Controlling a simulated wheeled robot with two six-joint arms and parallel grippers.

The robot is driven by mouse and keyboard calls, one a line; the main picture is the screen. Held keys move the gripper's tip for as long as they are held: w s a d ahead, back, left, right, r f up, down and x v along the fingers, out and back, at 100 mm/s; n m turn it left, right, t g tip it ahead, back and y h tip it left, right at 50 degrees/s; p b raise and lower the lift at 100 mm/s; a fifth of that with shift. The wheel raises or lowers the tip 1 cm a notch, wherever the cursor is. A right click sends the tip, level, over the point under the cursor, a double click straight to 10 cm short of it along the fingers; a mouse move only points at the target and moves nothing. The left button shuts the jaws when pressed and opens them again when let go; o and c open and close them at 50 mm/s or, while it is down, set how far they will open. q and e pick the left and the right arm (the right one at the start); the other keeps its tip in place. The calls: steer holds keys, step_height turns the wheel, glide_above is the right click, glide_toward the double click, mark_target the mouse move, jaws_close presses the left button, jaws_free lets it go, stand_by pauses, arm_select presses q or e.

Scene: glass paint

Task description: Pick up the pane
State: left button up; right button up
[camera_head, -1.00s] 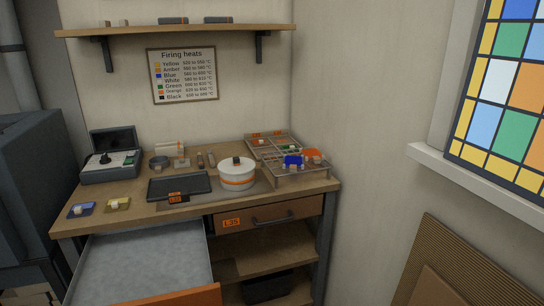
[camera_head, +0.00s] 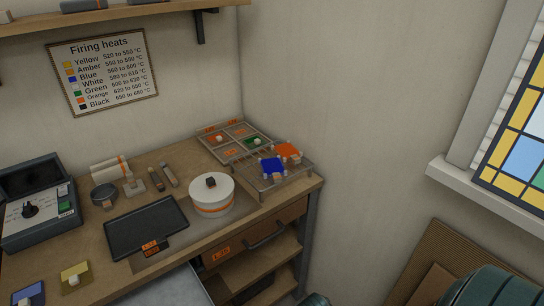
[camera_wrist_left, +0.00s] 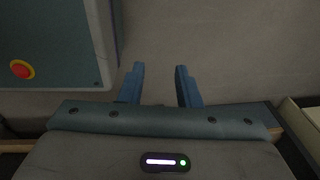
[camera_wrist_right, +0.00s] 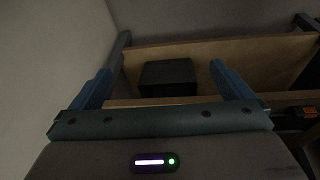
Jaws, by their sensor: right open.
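Several small coloured panes with pale knobs show in the head view. A blue pane (camera_head: 272,168) and an orange pane (camera_head: 289,151) lie on a wire rack (camera_head: 262,186) at the right end of the bench. A yellow pane (camera_head: 76,276) and another blue pane (camera_head: 29,294) lie at the front left. A green pane (camera_head: 255,141) sits in a divided tray (camera_head: 212,148) behind the rack. My left gripper (camera_wrist_left: 160,70) is open and empty, facing a bare wall. My right gripper (camera_wrist_right: 160,70) is open and empty, facing shelves below the bench. Neither gripper touches a pane.
A white lidded pot (camera_head: 211,197) stands left of the rack, beside a dark tray (camera_head: 146,226). A control box (camera_head: 40,213) stands at the left. A dark bin (camera_wrist_right: 167,78) is on a shelf ahead of my right gripper. A window sill (camera_head: 490,192) juts out at the right.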

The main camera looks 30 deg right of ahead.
steer(key=w+d+r+m+p, duration=0.1)
steer(key=w+d+r+p, duration=0.3)
steer(key=w+r, duration=1.4)
steer(key=m+t+p, duration=0.1)
steer(key=m+p, duration=0.2)
glide_toward(276, 173)
steer(key=p+x, duration=0.1)
steer(key=x, duration=0.2)
steer(key=shift+a+f+p, duration=0.15)
steer(key=shift+p, duration=0.2)
steer(key=shift+w+f+p, duration=0.1)
steer(key=shift+f+p, duration=0.15)
steer(key=shift+p, duration=0.1)
steer(key=p+x, duration=0.2)
steer(key=x, duration=0.1)
steer(key=shift+w, duration=0.1)
steer(key=shift+x, duration=0.8)
arm_select(q)
step_height(276, 173, up, 12)
steer(key=s, duration=0.2)
steer(key=shift+s+f, duration=0.15)
steer(key=shift+s, duration=0.2)
arm_select(e)
steer(key=shift+c, duration=0.2)
steer(key=c, duration=1)
